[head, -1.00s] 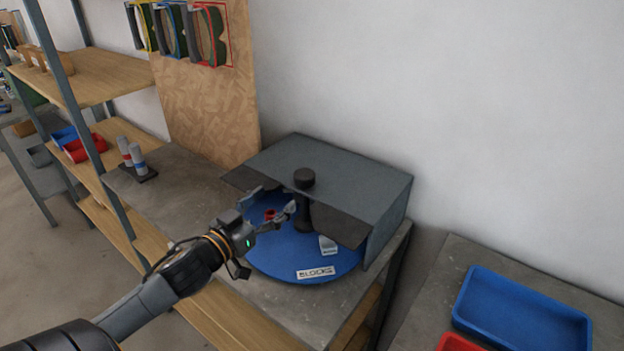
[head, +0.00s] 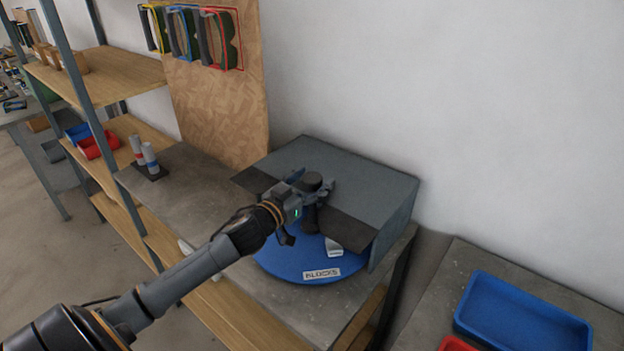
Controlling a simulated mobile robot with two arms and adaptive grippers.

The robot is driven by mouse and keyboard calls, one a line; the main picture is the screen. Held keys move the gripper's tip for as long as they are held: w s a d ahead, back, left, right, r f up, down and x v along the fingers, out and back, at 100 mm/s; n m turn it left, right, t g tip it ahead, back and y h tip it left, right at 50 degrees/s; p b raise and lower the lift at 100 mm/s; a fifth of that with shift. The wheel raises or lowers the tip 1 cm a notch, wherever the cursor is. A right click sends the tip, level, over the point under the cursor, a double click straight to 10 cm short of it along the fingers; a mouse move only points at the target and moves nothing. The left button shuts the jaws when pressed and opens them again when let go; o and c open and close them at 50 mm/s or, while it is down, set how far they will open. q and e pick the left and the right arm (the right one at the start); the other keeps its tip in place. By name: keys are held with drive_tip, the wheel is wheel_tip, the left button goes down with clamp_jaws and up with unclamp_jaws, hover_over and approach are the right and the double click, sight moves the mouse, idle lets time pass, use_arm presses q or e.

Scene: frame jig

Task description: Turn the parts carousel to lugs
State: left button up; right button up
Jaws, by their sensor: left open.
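The parts carousel is a round blue turntable (head: 293,268) under a grey hood (head: 352,170) with an open front. A dark post with a round black knob (head: 311,181) stands at its middle. A white label (head: 322,274) at the front rim seems to read "BLOCKS". A pale grey-white part (head: 333,246) sits on the disc right of the post. No lugs label shows; the back of the disc is hidden by the hood. My left gripper (head: 313,186) is open, its fingers on either side of the knob in the picture. I cannot tell whether they touch it. My right gripper is out of view.
A blue tray (head: 520,309) and part of a red one (head: 457,344) lie on the right bench. Two grey cylinders on a dark base (head: 150,171) stand on the bench left of the carousel. A shelf rack (head: 100,76) stands at the left.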

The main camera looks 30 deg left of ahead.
use_arm(q)
drive_tip(key=c, duration=0.4)
clamp_jaws()
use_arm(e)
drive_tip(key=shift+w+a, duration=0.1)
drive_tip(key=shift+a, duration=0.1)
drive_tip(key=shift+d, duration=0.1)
